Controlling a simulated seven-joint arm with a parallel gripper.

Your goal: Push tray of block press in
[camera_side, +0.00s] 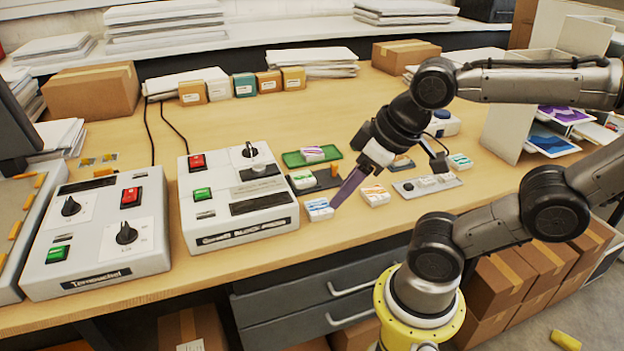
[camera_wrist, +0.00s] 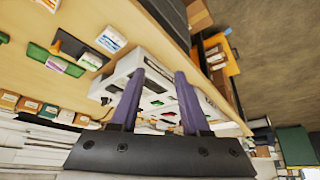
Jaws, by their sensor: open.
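The block press (camera_side: 236,200) is a white machine with a red button, a green button and a knob. Its dark tray (camera_side: 326,178) sticks out from its right side, with an orange upright piece (camera_side: 334,170) near the outer end. In the wrist view the tray (camera_wrist: 68,45) is at upper left and the press (camera_wrist: 130,65) lies behind the fingers. My gripper (camera_side: 338,202) has purple fingers, apart and empty in the wrist view (camera_wrist: 159,74). It is in front of the tray, beside a blue-labelled block (camera_side: 318,209).
A green mat (camera_side: 291,158) with a block lies behind the tray. An orange-labelled block (camera_side: 375,195) and a grey plate with small parts (camera_side: 440,184) lie to the right. A second white machine (camera_side: 95,235) stands left of the press. The table's front edge is close.

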